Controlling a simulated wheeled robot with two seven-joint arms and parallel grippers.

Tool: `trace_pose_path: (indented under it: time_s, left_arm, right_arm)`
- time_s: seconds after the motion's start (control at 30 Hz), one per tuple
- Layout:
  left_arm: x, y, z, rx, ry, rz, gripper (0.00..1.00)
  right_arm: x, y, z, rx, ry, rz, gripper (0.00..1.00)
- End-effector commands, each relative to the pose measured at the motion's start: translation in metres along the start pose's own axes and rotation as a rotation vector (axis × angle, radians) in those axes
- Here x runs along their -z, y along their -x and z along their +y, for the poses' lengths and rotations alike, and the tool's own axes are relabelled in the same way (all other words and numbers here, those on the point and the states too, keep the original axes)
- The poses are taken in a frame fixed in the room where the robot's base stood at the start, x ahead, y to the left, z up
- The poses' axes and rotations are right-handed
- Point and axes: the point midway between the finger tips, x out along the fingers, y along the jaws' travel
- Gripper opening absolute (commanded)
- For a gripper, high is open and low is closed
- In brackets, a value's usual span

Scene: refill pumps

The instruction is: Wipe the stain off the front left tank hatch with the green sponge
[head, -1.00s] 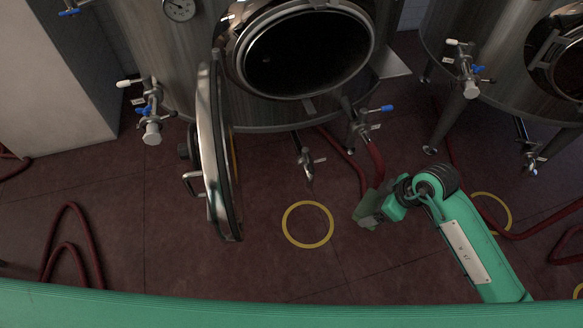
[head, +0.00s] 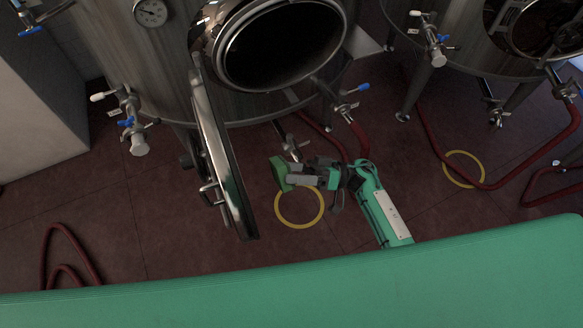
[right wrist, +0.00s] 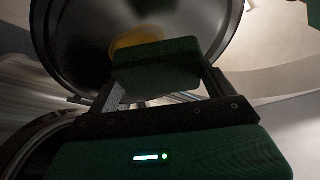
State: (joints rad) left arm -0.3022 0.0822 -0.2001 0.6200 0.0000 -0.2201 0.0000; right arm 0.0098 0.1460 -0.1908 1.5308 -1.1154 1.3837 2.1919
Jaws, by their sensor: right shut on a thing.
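The front left tank's hatch door (head: 222,160) hangs swung open at the left of the round tank opening (head: 283,45), seen nearly edge-on in the head view. My right gripper (head: 290,176) is shut on the green sponge (head: 279,174), a short way right of the door and apart from it in the head view. In the right wrist view the sponge (right wrist: 156,66) is held between the fingers, in front of the round hatch door (right wrist: 82,40). A yellow-orange stain (right wrist: 137,38) shows on the door's inner face, partly hidden behind the sponge. My left gripper is not in view.
Valves with blue and white handles (head: 128,122) stick out from the tank front. A second tank (head: 455,60) stands at the right. Red hoses (head: 430,150) and yellow rings (head: 299,224) lie on the dark red floor.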

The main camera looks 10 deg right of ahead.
Motion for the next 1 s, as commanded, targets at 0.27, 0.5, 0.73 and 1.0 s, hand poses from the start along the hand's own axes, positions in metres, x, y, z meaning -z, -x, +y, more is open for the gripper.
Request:
trace_pose_path:
  time_s: [0.27, 0.5, 0.73, 1.0]
  left_arm:
    - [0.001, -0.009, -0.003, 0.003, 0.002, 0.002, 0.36]
    - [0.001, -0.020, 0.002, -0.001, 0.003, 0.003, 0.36]
    - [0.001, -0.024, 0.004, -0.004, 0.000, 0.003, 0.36]
    - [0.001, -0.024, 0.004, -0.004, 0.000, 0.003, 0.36]
  right_arm:
    - [-0.009, -0.020, 0.001, 0.002, -0.001, 0.009, 0.67]
    - [-0.019, -0.042, 0.001, 0.002, 0.000, 0.008, 0.67]
    - [-0.022, -0.053, 0.000, 0.001, -0.001, 0.006, 0.67]
    - [-0.022, -0.055, 0.000, 0.000, -0.001, 0.005, 0.67]
